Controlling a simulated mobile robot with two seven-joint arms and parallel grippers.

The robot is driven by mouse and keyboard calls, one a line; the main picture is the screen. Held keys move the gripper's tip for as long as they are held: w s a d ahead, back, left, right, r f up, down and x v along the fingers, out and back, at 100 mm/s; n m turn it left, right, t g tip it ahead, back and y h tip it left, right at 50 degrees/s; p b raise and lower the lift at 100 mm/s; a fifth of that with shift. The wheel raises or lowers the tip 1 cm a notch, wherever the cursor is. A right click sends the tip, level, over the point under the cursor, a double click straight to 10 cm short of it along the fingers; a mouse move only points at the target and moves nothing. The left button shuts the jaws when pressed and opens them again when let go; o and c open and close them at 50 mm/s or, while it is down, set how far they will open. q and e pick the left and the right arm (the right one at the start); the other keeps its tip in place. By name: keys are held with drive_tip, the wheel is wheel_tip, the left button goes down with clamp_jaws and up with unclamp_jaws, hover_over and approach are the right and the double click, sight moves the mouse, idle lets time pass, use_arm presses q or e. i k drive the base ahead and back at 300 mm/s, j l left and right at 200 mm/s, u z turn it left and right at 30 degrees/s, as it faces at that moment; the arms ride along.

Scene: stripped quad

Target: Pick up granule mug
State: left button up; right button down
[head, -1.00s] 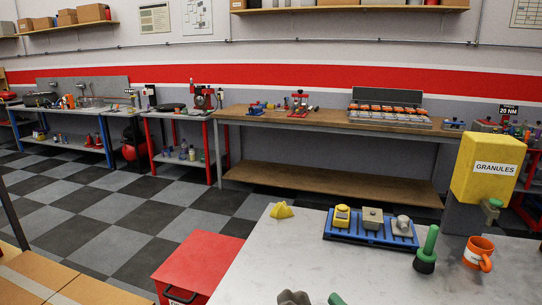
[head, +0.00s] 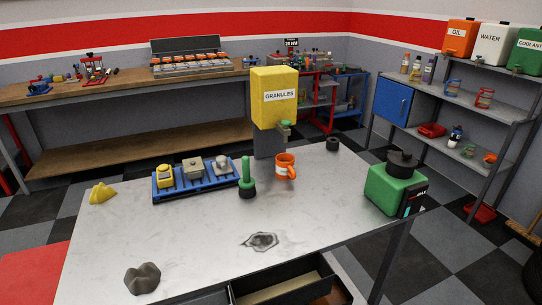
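An orange mug (head: 285,166) with a pale label stands upright on the grey table (head: 212,228). It is just below and to the right of the green spout of the yellow dispenser (head: 275,98) marked GRANULES. The mug's contents cannot be made out. Neither of my grippers shows in the head view.
A green-handled tool (head: 246,180) stands left of the mug, next to a blue tray (head: 203,184). A green machine (head: 394,189) is at the table's right, a black ring (head: 332,144) behind. A grey lump (head: 142,278) lies near the front. An open drawer (head: 285,280) juts out.

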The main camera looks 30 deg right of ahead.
sight(288, 169)
drive_tip(key=z, duration=1.2)
